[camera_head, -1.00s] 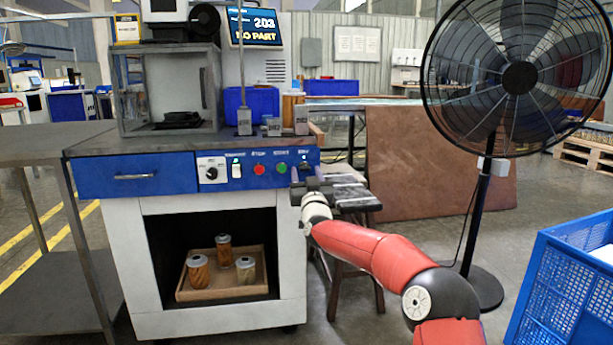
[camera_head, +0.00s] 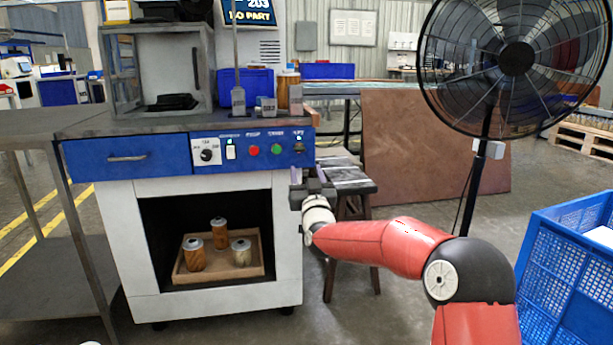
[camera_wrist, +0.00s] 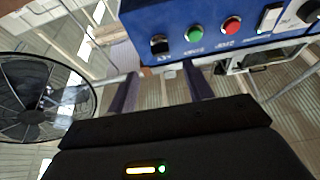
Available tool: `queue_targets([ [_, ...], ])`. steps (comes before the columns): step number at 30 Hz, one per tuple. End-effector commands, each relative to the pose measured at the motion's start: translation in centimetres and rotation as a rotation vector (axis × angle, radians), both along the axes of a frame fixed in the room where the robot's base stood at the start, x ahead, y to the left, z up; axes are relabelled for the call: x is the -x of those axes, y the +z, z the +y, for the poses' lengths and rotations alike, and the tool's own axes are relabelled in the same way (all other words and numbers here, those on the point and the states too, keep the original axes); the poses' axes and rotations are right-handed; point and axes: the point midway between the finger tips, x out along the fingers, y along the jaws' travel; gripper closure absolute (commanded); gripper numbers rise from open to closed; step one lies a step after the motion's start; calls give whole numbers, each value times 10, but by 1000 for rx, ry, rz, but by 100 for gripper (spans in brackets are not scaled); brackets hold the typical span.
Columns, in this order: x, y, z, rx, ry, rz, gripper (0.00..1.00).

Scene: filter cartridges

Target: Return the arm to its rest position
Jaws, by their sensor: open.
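My arm (camera_head: 380,246), red with dark joints, reaches from the lower right toward the workbench. My gripper (camera_head: 308,174) is in front of the right end of the blue control panel (camera_head: 215,152), beside the bench's right edge. In the wrist view my gripper (camera_wrist: 160,90) has its two fingers apart with nothing between them. The panel's green and red buttons show beyond the fingers, upside down.
Filter cartridges stand in a wooden tray (camera_head: 220,274) in the bench's lower opening. A stool (camera_head: 345,190) is close behind my gripper. A fan (camera_head: 515,60) and a blue crate (camera_head: 570,270) stand right of my arm. Floor shows between bench and crate.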

Motion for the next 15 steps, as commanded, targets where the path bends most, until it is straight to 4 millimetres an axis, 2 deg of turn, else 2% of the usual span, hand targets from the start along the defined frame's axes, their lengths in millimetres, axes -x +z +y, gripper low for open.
queue_targets([
  [8, 6, 7, 3, 23, 13, 17, 49],
  [11, 22, 20, 7, 91, 40, 77, 49],
  [15, 63, 35, 0, 236, 66, 241, 49],
])
